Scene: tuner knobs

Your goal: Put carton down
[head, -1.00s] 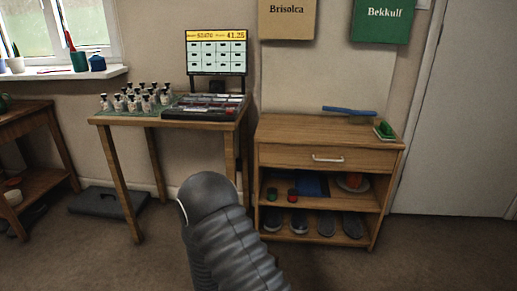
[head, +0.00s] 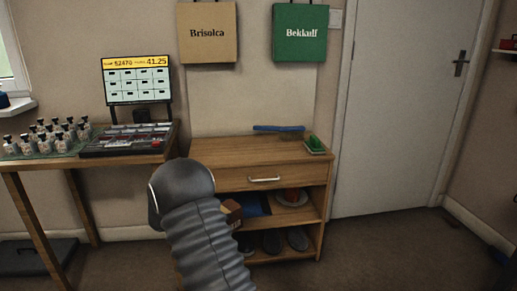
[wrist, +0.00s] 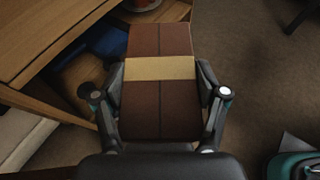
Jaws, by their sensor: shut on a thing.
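The carton (wrist: 160,105) is a brown box with a tan band of tape across it, filling the middle of the wrist view. My gripper (wrist: 160,84) is shut on it, with one finger pressed to each side. In the head view, a small part of the carton (head: 232,210) shows past my arm, in front of the wooden cabinet's open shelves. The gripper itself is hidden there behind my arm. The wooden cabinet (head: 235,178) has a drawer and open shelves below.
Shoes (head: 273,242) and a plate (head: 291,199) sit on the shelves. A table with bottles (head: 45,137) and a register (head: 128,140) stands left.

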